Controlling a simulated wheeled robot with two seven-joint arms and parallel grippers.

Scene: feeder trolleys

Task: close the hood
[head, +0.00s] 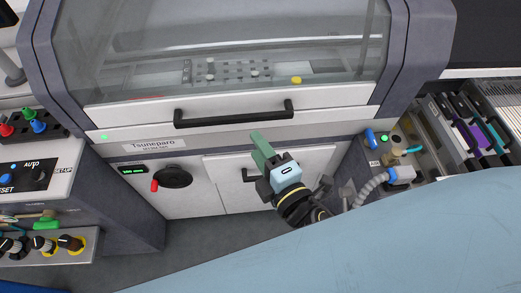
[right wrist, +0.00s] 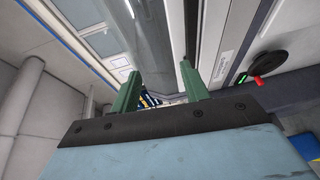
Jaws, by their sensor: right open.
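The hood (head: 225,45) is a clear window in a grey frame with a white lower rail on the front of the machine. It looks lowered, with its rail close above the white front panel; I cannot tell if a thin gap remains. Its black bar handle (head: 233,114) runs across the rail. My right gripper (head: 262,148), with green fingers, is just below the handle and apart from it in the picture. In the right wrist view its two fingers (right wrist: 160,88) are spread with nothing between them. My left gripper is out of view.
A black round knob with a red lever (head: 172,178) and a door handle (head: 250,175) are on the lower front. Control panels (head: 35,180) stand at the left. A side console (head: 390,150) and feeder slots (head: 470,125) are at the right.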

